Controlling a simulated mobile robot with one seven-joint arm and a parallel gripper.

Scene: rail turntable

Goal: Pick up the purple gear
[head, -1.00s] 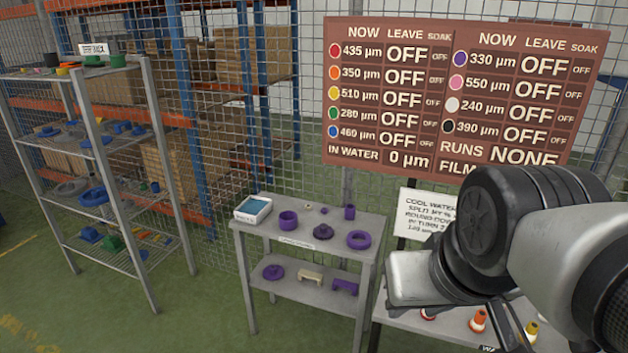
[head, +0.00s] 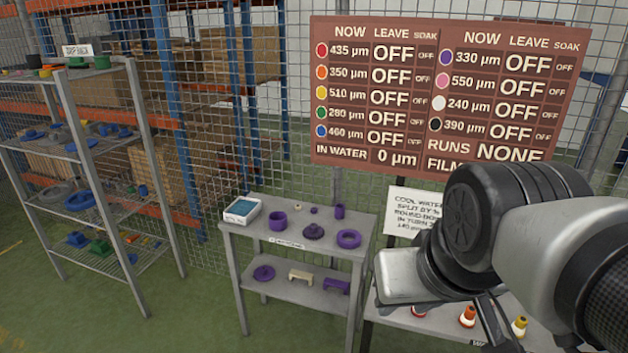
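A small grey two-level table (head: 343,262) stands in front of the wire fence, left of my arm. A dark purple, gear-like piece (head: 313,231) lies on its top, between a purple cup-shaped piece (head: 277,221) and a purple ring (head: 349,239). A round purple flanged piece (head: 264,273) lies on its lower shelf; its teeth are too small to make out. My gripper (head: 497,325) shows only in part below my wrist at the lower right, apart from these pieces. Its fingertips are not clear.
A second table (head: 400,318) with coloured cones is partly behind my arm. A wire shelf rack (head: 140,180) stands at left. Green floor lies open between them.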

